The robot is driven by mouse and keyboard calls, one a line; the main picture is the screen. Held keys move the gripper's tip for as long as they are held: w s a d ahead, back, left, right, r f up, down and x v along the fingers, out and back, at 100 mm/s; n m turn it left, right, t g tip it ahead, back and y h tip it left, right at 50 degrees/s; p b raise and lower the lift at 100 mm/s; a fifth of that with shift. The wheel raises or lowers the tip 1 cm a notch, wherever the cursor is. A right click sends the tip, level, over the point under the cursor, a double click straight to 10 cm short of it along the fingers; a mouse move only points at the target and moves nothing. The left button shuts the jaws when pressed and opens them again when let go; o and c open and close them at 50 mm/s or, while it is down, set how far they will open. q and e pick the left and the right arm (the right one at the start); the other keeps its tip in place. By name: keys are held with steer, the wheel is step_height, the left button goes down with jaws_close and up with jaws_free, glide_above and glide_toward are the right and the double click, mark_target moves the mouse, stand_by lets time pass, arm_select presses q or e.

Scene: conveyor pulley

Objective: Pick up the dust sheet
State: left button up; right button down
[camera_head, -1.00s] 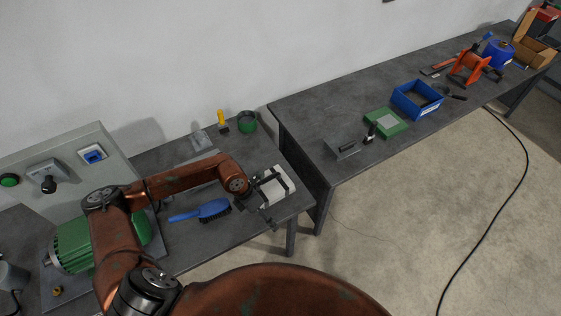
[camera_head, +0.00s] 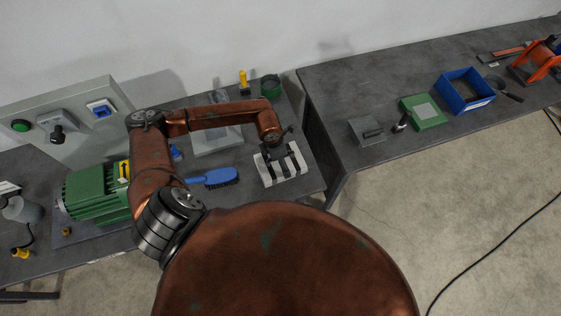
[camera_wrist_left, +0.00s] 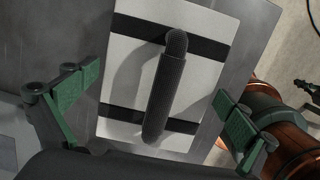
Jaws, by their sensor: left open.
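A white flat bundle with two black straps, seemingly the dust sheet (camera_head: 290,172), lies on the near-left table by its right edge. In the left wrist view the sheet (camera_wrist_left: 131,80) shows a dark ribbed handle (camera_wrist_left: 165,95) along its middle, across the straps. My left gripper (camera_head: 278,156) is over the sheet. In the wrist view the left gripper (camera_wrist_left: 160,95) is open, with its green-padded fingers apart on either side of the handle. I see no contact with the handle. My right gripper is not in view.
A blue brush (camera_head: 221,177) lies left of the sheet. A green motor (camera_head: 93,193) stands further left. A green cup (camera_head: 270,87) and a yellow-handled tool (camera_head: 243,83) stand behind. A second table to the right holds a blue bin (camera_head: 466,91) and a green box (camera_head: 424,112).

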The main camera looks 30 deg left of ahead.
arm_select(q)
steer(key=shift+d+f, duration=0.1)
steer(key=shift+f, duration=1.05)
steer(key=shift+c, duration=0.7)
steer(key=shift+w+r, duration=0.1)
steer(key=c, duration=1.3)
